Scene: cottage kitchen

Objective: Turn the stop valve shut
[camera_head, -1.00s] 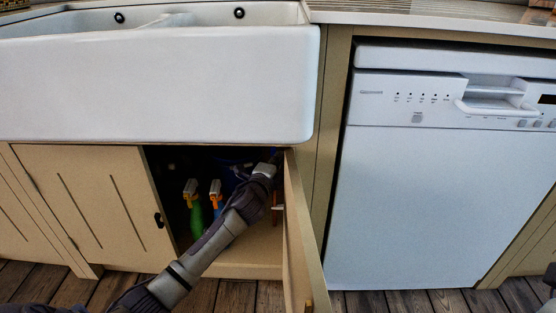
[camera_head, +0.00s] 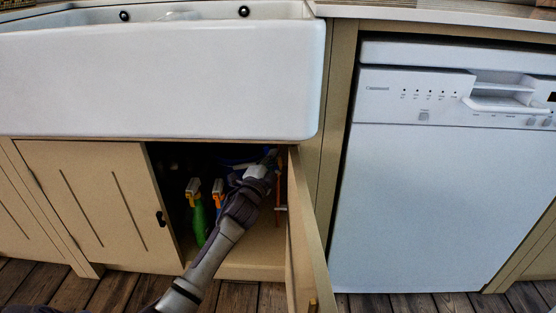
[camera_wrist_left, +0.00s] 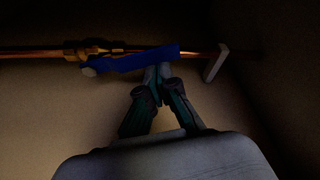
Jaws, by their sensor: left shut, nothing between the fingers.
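The stop valve (camera_wrist_left: 88,51) is a brass body on a horizontal copper pipe in the left wrist view. Its blue lever (camera_wrist_left: 135,62) points right, nearly along the pipe, with its right end slightly higher. My left gripper (camera_wrist_left: 158,72) is shut and empty. Its fingertips are at the lower edge of the lever, near its right end; I cannot tell whether they touch it. In the head view my left gripper (camera_head: 271,155) reaches deep into the open cabinet under the sink, and my arm and the shadow hide the valve. My right gripper is not in view.
The open cabinet door (camera_head: 307,235) stands just right of my arm. Spray bottles, one green (camera_head: 198,220), stand inside to the left. The sink (camera_head: 160,80) overhangs above. A pale pipe bracket (camera_wrist_left: 216,62) is right of the lever.

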